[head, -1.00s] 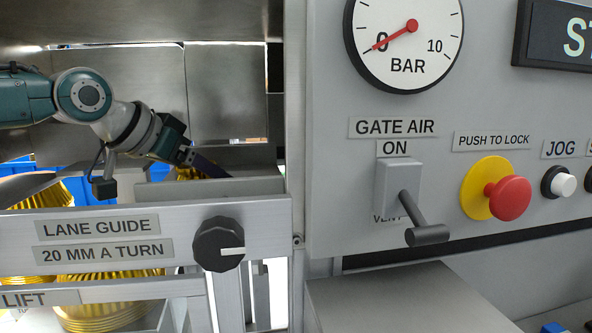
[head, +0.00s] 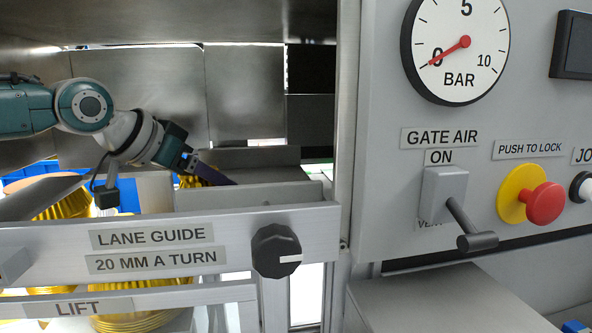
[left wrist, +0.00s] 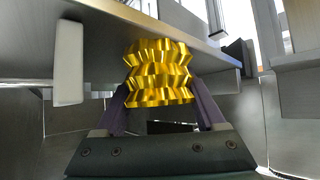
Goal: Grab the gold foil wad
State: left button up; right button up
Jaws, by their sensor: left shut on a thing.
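The gold foil wad (left wrist: 158,72) is a shiny, crumpled, pleated gold piece in the middle of the left wrist view. My left gripper (left wrist: 160,105) is shut on it, with a purple finger on either side. In the head view my left gripper (head: 218,176) is behind the lane guide panel, and a bit of gold (head: 196,178) shows beside its purple finger. The panel hides part of the space below it. My right gripper is in neither view.
The lane guide panel (head: 222,222) with a black knob (head: 276,251) crosses in front of my left arm. Gold pleated cups (head: 68,205) stand at the left. A grey control panel (head: 400,165) with a gauge, gate air lever (head: 462,222) and red button (head: 544,203) fills the right.

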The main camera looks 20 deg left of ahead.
pick_arm(q)
jog(key=shift+s+a, duration=0.2)
jog(key=shift+a, duration=0.1)
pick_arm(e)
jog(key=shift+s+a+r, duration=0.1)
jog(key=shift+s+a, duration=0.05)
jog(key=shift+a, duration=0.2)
pick_arm(q)
jog(key=o, duration=1.3)
jog(key=shift+d, duration=0.1)
jog(key=shift+c, duration=0.2)
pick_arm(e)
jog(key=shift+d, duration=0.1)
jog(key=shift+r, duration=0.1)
pick_arm(q)
jog(key=p+v, duration=1)
jog(key=p, duration=0.3)
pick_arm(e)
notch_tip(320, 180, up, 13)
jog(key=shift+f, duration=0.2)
